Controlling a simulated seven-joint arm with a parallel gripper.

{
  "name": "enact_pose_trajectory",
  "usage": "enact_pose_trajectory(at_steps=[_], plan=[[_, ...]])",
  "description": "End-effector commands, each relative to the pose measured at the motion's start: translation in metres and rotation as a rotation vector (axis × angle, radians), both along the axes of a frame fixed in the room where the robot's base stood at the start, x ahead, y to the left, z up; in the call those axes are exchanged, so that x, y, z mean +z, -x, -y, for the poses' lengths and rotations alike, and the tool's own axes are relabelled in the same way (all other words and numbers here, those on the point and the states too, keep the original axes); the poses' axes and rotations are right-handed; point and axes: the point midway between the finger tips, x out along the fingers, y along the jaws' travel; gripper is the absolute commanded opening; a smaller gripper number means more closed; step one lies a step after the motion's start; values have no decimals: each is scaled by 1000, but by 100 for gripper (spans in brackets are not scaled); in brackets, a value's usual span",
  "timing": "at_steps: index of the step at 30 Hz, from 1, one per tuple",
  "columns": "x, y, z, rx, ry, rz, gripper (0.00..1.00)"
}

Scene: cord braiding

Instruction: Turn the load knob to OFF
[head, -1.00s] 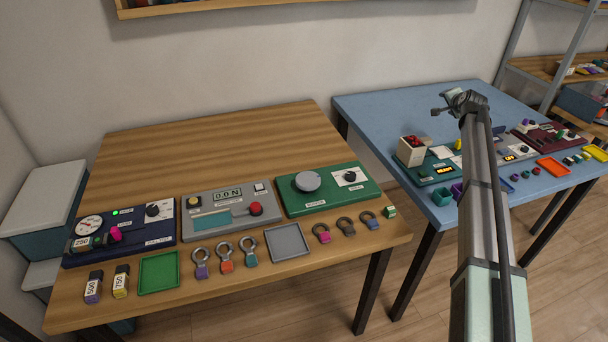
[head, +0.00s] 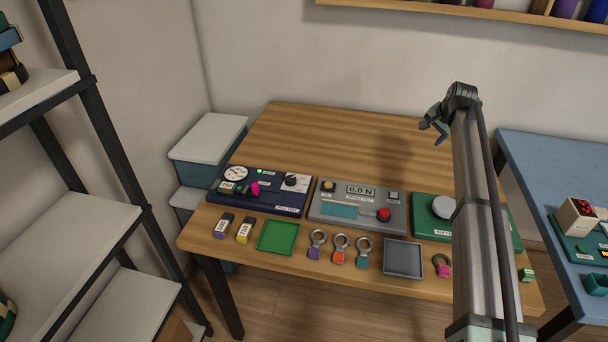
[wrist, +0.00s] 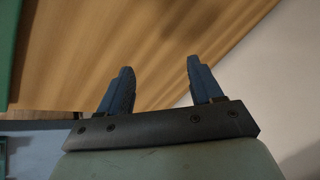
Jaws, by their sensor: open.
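A dark blue panel (head: 262,203) lies at the left of the wooden table. It carries a dial gauge (head: 236,174), a lit green lamp (head: 260,171), a pink-ended piece (head: 254,188) and a black knob (head: 291,180) on a white plate. The labels are too small to read, so I cannot tell the knob's setting or confirm that it is the load knob. My gripper (head: 430,126) is open and empty, high to the right of this panel. The wrist view shows its two blue fingers (wrist: 160,82) apart with wood behind them.
A grey panel (head: 318,212) with a red knob (head: 384,214) and a green panel (head: 425,226) stand right of the blue one. Labelled blocks, a green tray (head: 297,237), rings and a grey tray (head: 389,266) line the front. The table's back is clear. Shelves (head: 75,240) stand left.

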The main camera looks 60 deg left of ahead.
Motion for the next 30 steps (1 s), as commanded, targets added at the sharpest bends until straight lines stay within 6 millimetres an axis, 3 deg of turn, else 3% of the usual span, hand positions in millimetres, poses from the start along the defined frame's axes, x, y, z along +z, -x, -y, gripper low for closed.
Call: enact_pose_trajectory(at_steps=[1,3,9,15,21,25,30], plan=[[0,27,-23,37,26,-15,65],[0,61,-46,82,64,-35,65],[2,161,-104,204,178,-83,65],[6,266,-148,319,298,-120,65],[11,359,-174,414,409,-142,65],[15,400,-182,453,459,-149,65],[16,424,-186,474,490,-152,65]])
